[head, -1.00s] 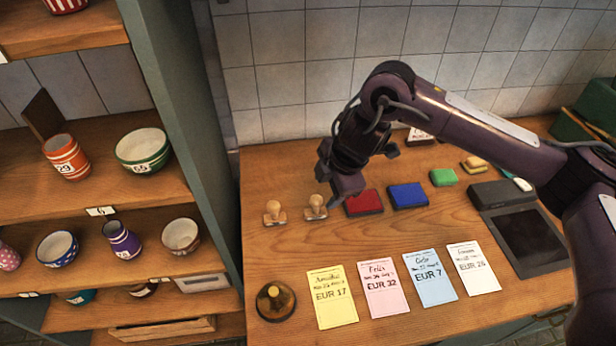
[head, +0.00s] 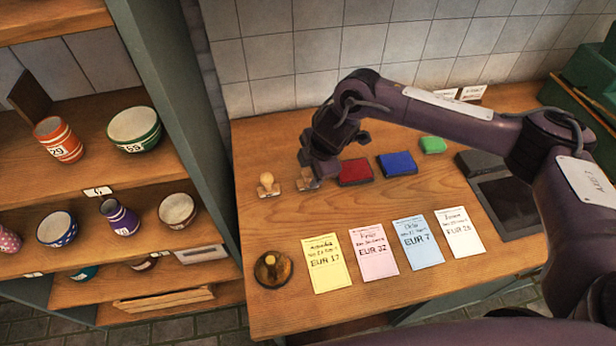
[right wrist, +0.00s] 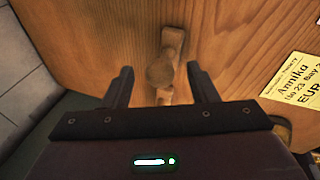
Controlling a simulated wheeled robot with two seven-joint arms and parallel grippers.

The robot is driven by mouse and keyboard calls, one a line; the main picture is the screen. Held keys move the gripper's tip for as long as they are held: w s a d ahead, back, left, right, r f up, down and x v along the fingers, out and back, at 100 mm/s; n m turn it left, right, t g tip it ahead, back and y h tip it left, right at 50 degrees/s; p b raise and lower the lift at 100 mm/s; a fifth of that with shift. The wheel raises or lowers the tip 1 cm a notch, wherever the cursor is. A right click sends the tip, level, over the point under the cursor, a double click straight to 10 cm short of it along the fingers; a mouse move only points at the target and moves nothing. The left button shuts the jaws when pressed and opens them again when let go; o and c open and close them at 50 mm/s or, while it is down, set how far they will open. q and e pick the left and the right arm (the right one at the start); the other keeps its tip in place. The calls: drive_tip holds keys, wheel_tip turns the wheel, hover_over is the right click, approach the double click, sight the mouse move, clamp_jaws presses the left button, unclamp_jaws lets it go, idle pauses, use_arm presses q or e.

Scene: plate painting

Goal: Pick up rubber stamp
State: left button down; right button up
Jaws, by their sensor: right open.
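Two wooden rubber stamps stand at the back left of the table. The left stamp (head: 267,186) is clear, with a round knob on a flat base. The second stamp (head: 306,182) is partly hidden behind my right gripper (head: 315,163), which is right over it. In the right wrist view my right gripper (right wrist: 161,87) is open, with its fingers on either side of a round wooden knob (right wrist: 160,72). The knob lies a little beyond the fingertips' middle, with no clear contact. Whether the wood behind it belongs to the same stamp is unclear. My left gripper is not seen.
Red (head: 355,172), blue (head: 397,164) and green (head: 433,145) ink pads lie to the right. Several price cards and a brass bell (head: 273,269) lie in front. A shelf (head: 120,190) with pottery stands left.

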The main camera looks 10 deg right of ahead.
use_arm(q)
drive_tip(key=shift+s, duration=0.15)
use_arm(e)
drive_tip(key=shift+c, duration=0.3)
drive_tip(key=c, duration=0.5)
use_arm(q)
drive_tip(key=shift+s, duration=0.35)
use_arm(e)
clamp_jaws()
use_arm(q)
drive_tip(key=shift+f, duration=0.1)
use_arm(e)
drive_tip(key=shift+r, duration=0.2)
